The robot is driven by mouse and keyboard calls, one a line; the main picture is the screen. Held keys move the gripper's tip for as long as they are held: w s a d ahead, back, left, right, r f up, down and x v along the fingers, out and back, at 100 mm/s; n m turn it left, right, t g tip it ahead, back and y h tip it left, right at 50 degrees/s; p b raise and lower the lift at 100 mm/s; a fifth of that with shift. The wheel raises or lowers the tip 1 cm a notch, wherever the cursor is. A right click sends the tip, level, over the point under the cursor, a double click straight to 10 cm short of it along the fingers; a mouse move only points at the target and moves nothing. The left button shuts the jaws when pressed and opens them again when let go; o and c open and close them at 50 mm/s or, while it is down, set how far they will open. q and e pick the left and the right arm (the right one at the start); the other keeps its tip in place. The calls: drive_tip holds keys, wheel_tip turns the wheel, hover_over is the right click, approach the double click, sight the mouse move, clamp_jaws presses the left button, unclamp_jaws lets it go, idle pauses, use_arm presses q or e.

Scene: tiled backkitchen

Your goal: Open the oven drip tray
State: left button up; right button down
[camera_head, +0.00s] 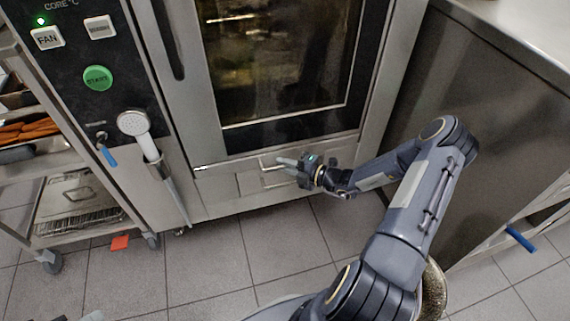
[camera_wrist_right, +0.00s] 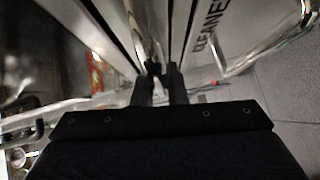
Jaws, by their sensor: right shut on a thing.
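The oven (camera_head: 280,60) stands in front of me with its glass door shut. The drip tray (camera_head: 222,183) is the low metal front below the door, with a small bar handle (camera_head: 264,169) on it. My right gripper (camera_head: 281,161) reaches this handle from the right and is shut on it. In the right wrist view its two dark fingers (camera_wrist_right: 158,78) are close together around a thin pale metal piece. The fingers hide part of the handle. I cannot tell whether the tray stands out from the oven front. My left gripper is not in view.
A hand shower (camera_head: 133,124) hangs left of the door, under the control panel with its green button (camera_head: 98,77). A wheeled rack (camera_head: 75,205) stands at the left. A steel counter (camera_head: 485,110) closes off the right side. The tiled floor (camera_head: 205,262) in front is mostly clear.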

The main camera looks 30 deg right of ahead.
drive_tip(key=s+a+p, duration=0.2)
drive_tip(key=s+p, duration=0.1)
drive_tip(key=s, duration=0.7)
drive_tip(key=s+a+p, duration=0.3)
drive_tip(key=s+p, duration=0.1)
drive_tip(key=s, duration=0.7)
drive_tip(key=shift+s, duration=0.15)
drive_tip(key=shift+a, duration=0.1)
drive_tip(key=c, duration=1.5)
unclamp_jaws()
drive_tip(key=shift+o, duration=0.2)
drive_tip(key=shift+p, duration=0.3)
drive_tip(key=p+v, duration=0.1)
drive_tip(key=v, duration=0.6)
drive_tip(key=shift+s+d, duration=0.25)
drive_tip(key=shift+s, duration=0.05)
